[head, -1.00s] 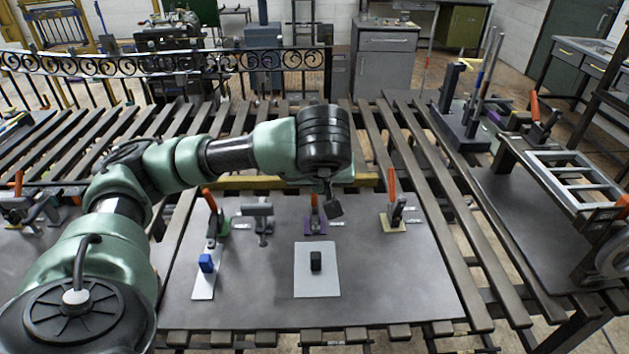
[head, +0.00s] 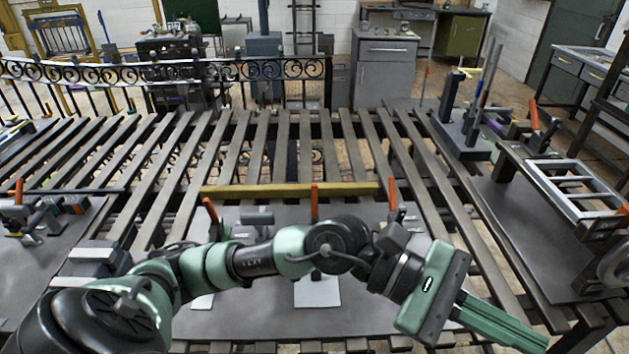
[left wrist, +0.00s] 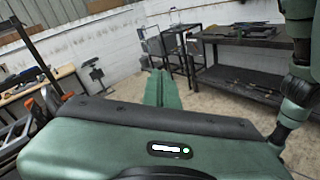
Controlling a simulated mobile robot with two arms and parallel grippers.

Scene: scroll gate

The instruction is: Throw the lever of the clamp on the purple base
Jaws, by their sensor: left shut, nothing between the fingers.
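The clamp on the purple base shows only its upright orange lever (head: 314,203) above my left arm in the head view. Its purple base and body are hidden behind the arm. My left gripper (head: 538,340) is shut and empty at the lower right, past the right edge of the metal plate and well away from the clamp. Its closed green fingers also show in the left wrist view (left wrist: 160,85), pointing out over the floor. My right gripper is in neither view.
Two other orange levers stand beside it, one to the left (head: 210,210) and one to the right (head: 392,194). A yellow bar (head: 290,190) lies behind them. My left arm crosses above the metal plate (head: 262,322) and a light card (head: 318,292).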

